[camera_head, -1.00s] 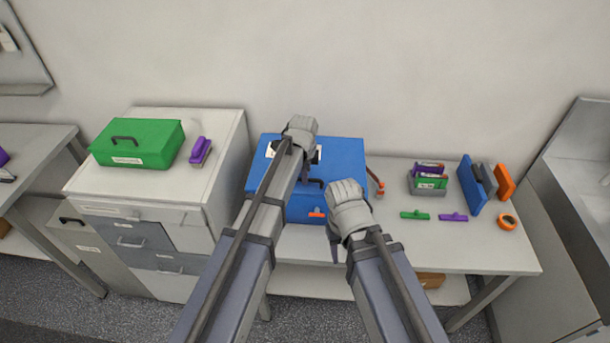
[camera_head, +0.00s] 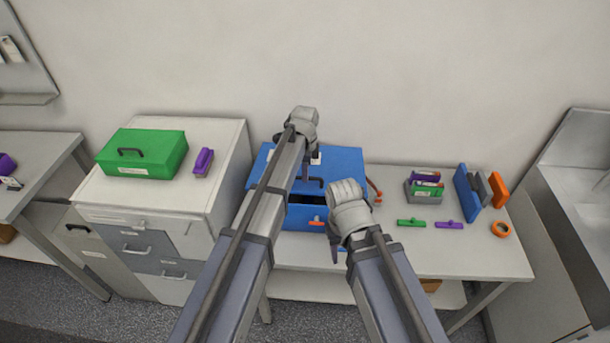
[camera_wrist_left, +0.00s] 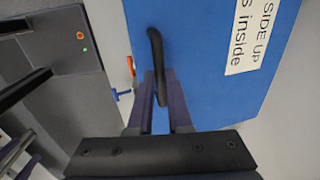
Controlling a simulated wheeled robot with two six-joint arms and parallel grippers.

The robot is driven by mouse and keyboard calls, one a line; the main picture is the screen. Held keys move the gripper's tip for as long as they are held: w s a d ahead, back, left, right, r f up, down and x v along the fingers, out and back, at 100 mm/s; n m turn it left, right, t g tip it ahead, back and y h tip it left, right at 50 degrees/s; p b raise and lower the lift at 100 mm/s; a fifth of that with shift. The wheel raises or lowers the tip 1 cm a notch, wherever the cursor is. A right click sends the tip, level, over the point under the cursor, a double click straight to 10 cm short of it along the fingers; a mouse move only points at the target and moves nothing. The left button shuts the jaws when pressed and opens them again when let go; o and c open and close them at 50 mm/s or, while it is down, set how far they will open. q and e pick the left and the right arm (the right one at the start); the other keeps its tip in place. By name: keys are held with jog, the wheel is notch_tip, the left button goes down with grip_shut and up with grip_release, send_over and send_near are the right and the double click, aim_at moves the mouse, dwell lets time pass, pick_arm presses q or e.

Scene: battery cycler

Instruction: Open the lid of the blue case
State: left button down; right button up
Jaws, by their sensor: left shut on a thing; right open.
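The blue case (camera_head: 345,166) stands on the table, partly behind my left arm. Its lid is slightly raised, and a dark gap (camera_head: 303,198) shows between lid and body at the front. My left gripper (camera_head: 306,172) is at the lid. In the left wrist view my left gripper (camera_wrist_left: 160,95) is shut on the black lid handle (camera_wrist_left: 157,52), beside the blue lid (camera_wrist_left: 205,80) with its white label. An orange latch (camera_head: 316,222) shows on the case front. My right gripper (camera_head: 335,250) is open and empty, in front of the case's right side.
A green case (camera_head: 150,165) and a purple tool (camera_head: 203,162) sit on the cabinet at left. To the right are a grey holder (camera_head: 424,193), green and purple bars, blue, grey and orange upright pieces, and orange tape (camera_head: 501,229). The wall is close behind.

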pick_arm(q)
jog(key=w+r+p, duration=0.8)
jog(key=r+p, duration=0.1)
jog(key=r, duration=0.2)
jog(key=c, duration=1.3)
grip_release()
jog(key=shift+f, duration=0.1)
jog(key=o, duration=0.5)
jog(key=shift+w+f, duration=0.2)
jog(key=shift+w, duration=0.1)
jog(key=shift+c, duration=0.2)
jog(key=shift+s, duration=0.15)
jog(key=shift+s, duration=0.1)
